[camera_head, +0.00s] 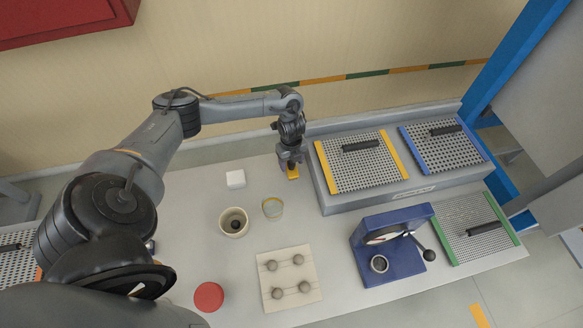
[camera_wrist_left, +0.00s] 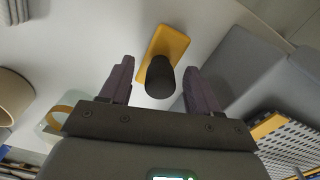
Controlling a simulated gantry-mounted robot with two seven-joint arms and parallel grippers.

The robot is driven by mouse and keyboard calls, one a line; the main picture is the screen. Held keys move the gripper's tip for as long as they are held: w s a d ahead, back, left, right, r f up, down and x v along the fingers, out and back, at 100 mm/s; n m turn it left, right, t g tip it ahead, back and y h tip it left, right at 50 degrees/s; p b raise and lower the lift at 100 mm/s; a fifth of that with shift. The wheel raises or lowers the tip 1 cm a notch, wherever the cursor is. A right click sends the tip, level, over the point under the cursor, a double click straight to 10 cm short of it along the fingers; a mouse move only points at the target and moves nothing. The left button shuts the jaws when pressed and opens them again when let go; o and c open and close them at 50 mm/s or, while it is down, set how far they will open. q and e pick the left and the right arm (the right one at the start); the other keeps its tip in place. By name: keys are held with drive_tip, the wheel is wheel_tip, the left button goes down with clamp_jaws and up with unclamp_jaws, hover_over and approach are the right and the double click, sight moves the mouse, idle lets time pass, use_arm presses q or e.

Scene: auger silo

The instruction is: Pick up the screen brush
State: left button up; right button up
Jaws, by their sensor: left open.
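The screen brush is a yellow block with a dark round handle. In the head view its yellow part (camera_head: 293,173) shows on the table just below my left gripper (camera_head: 290,162), beside the grey stand. In the left wrist view the black handle (camera_wrist_left: 160,77) points up at the camera, and the yellow block (camera_wrist_left: 168,45) lies behind it. My left gripper is open, with one finger on each side of the handle in that view. Gaps show on both sides of the handle. Whether the fingertips are level with it or above it is hard to tell.
The grey stand (camera_head: 326,193) with yellow and blue framed screens is close on the right. A white block (camera_head: 236,179), a beige cup (camera_head: 233,232) and a clear cup (camera_head: 272,208) stand nearby. A blue device (camera_head: 375,250) and a pale ball board (camera_head: 288,278) are in front.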

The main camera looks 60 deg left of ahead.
use_arm(q)
clamp_jaws()
drive_tip(key=shift+r, duration=0.1)
wheel_tip(320, 180, up, 9)
drive_tip(key=shift+w+r+p, duration=0.1)
drive_tip(key=shift+p, duration=0.65)
drive_tip(key=shift+r, duration=0.35)
